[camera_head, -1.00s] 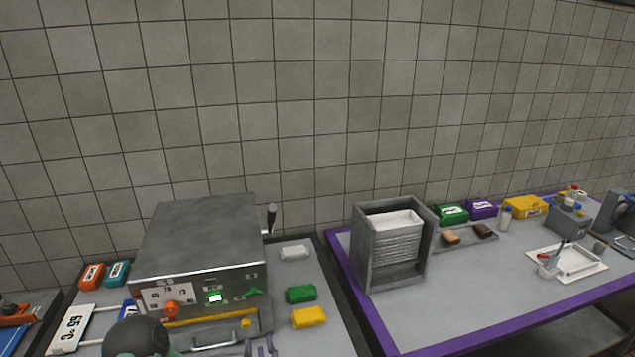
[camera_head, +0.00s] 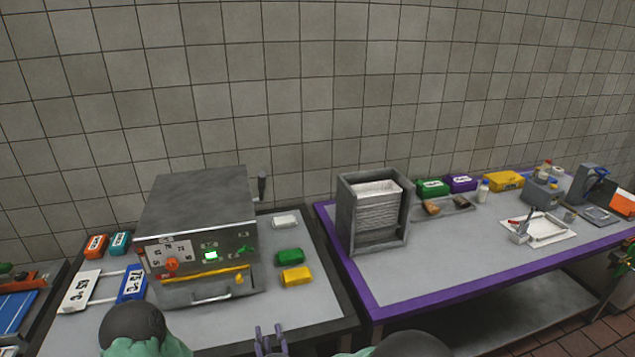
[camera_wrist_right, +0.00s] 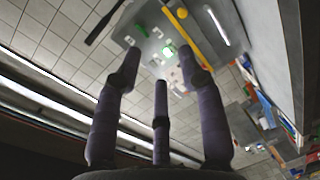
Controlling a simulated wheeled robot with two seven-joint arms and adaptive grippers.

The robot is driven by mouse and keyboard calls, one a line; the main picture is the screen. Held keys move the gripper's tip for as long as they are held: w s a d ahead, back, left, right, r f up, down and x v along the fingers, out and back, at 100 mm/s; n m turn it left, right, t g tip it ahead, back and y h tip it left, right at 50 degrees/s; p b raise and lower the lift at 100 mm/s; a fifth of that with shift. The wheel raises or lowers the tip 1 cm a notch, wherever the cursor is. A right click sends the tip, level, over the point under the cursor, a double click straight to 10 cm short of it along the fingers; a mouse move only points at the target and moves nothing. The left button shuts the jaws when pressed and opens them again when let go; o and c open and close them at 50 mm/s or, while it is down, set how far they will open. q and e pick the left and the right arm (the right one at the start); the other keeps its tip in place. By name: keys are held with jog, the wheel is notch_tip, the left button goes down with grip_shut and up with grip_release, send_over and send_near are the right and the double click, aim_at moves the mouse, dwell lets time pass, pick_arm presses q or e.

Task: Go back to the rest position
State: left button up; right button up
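My right gripper (camera_head: 270,341) shows at the bottom edge of the head view, in front of the grey metal oven (camera_head: 196,222). Its purple-grey fingers also show in the wrist view (camera_wrist_right: 155,45), spread apart with nothing between them. Beyond the fingers, the wrist view shows the oven's front panel with a lit green display (camera_wrist_right: 168,51). The gripper looks apart from the oven. My left gripper is outside both views; only dark, rounded parts of my arms show at the bottom of the head view.
Green (camera_head: 290,256) and yellow (camera_head: 297,276) packs lie right of the oven. A purple-edged table (camera_head: 395,307) stands to the right, with a grey rack (camera_head: 372,212) of stacked white trays.

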jog(key=s+d+f+m+g+h+b, duration=0.15)
jog(key=d+f+m+g, duration=0.35)
jog(key=f, duration=0.5)
jog(key=s+d+f+m+g, duration=0.2)
jog(key=d+f+m, duration=0.3)
jog(key=d+f, duration=0.4)
jog(key=s+d+f+m+g, duration=0.4)
jog(key=s+f+m, duration=0.2)
jog(key=s, duration=0.3)
jog(key=s+d+f+m+g+b, duration=0.1)
jog(key=s+d+f+m+g, duration=0.2)
jog(key=s+f+m, duration=0.3)
jog(key=s+f+g+y, duration=0.1)
jog(key=s, duration=0.2)
jog(key=shift+d+f, duration=0.35)
jog(key=shift+d, duration=0.05)
